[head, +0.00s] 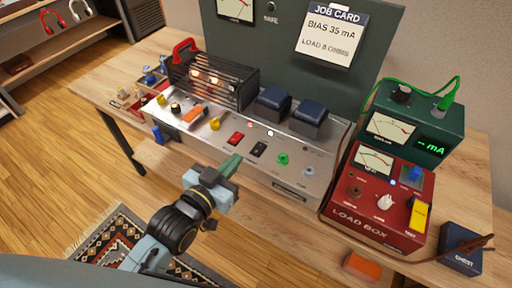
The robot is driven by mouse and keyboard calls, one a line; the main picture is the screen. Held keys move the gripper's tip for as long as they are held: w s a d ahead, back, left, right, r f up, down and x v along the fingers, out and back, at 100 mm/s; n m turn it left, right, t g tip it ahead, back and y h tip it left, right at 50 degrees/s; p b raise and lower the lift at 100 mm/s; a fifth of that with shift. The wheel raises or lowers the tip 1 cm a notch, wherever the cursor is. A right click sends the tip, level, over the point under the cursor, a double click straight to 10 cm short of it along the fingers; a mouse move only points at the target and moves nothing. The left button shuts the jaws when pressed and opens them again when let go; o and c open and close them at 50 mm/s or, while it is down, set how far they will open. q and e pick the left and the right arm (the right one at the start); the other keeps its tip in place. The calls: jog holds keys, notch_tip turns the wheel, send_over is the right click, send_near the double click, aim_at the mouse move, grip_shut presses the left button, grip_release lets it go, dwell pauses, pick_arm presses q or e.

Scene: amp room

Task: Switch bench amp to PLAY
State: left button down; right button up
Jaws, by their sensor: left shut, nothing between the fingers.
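The bench amp (305,178) is a silver chassis on the wooden bench, with glowing tubes under a black cage (213,81) and two dark blue transformer blocks. Its front panel has a red switch (236,138) and a black switch (258,149); their lettering is too small to read. A small red lamp (250,125) and a white lamp (270,133) show above them. My left gripper (232,163) is shut and empty, just in front of the panel below the two switches. I cannot tell whether it touches the panel. My right gripper is not in view.
A red load box (375,212) and a green meter box (410,135) reading mA stand right of the amp. A job card (332,36) reads bias 35 mA, load 8 ohms. A dark blue box (461,250) and an orange block (362,266) are at the right front.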

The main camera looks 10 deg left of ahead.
pick_arm(q)
jog(key=shift+r, duration=0.2)
jog(key=shift+w, duration=0.1)
jog(key=b, duration=0.2)
send_over(256, 152)
jog(key=shift+f, duration=0.7)
notch_tip(256, 152, down, 3)
jog(key=shift+r, duration=0.1)
jog(key=shift+f+b, duration=0.35)
jog(key=shift+f, duration=0.2)
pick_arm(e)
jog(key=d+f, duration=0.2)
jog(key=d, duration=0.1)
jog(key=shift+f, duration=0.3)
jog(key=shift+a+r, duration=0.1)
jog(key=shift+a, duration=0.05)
